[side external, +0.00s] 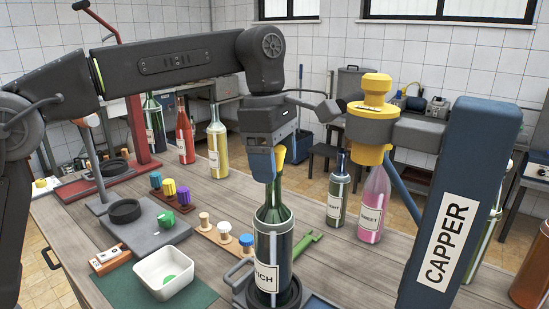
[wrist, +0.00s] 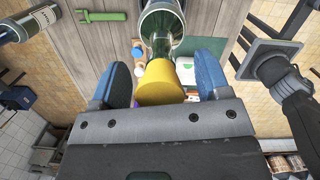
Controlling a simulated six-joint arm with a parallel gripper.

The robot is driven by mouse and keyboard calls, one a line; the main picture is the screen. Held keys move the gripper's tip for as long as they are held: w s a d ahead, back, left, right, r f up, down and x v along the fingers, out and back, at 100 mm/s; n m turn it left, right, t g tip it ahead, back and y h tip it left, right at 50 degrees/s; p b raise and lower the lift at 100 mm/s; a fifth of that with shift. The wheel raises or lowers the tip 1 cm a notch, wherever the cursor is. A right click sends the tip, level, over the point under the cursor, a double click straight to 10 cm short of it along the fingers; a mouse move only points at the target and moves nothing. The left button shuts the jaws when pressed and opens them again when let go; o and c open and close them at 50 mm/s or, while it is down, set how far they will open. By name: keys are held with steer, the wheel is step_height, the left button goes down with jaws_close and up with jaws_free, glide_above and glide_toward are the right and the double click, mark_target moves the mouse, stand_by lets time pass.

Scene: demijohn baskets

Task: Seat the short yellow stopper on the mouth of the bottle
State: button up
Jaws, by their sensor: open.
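The short yellow stopper (side external: 280,156) is at the top of the green bottle (side external: 272,222), and it appears to sit on the mouth; how deep it sits is hidden. The bottle stands upright on a dark round base. My gripper (side external: 264,164) is open at the height of the stopper, its blue fingers hiding part of it. In the wrist view the stopper (wrist: 160,84) lies between the two spread fingers of my gripper (wrist: 160,76), with the bottle (wrist: 163,28) beyond it.
The blue capper column (side external: 446,200) with its yellow head (side external: 370,124) stands close on the right. A pink bottle (side external: 374,205) stands behind. A white tray (side external: 149,281) and a board with several stoppers (side external: 222,241) lie left of the bottle.

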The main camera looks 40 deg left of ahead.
steer(key=r, duration=0.5)
steer(key=a+r, duration=0.1)
steer(key=r, duration=0.1)
steer(key=shift+r, duration=0.15)
steer(key=shift+s, duration=0.1)
stand_by(0.6)
steer(key=shift+s+a+r, duration=0.1)
steer(key=shift+a, duration=0.05)
steer(key=s+a+f+m+t, duration=0.3)
steer(key=s+a+f+m, duration=0.1)
steer(key=s+a+m, duration=0.5)
steer(key=s+a+f+m+t+y, duration=0.1)
steer(key=s+a+f+m, duration=0.3)
steer(key=s+f+m, duration=0.7)
step_height(320, 180, down, 4)
steer(key=shift+s+r+t, duration=0.2)
steer(key=shift+s+t, duration=0.4)
steer(key=shift+t, duration=0.1)
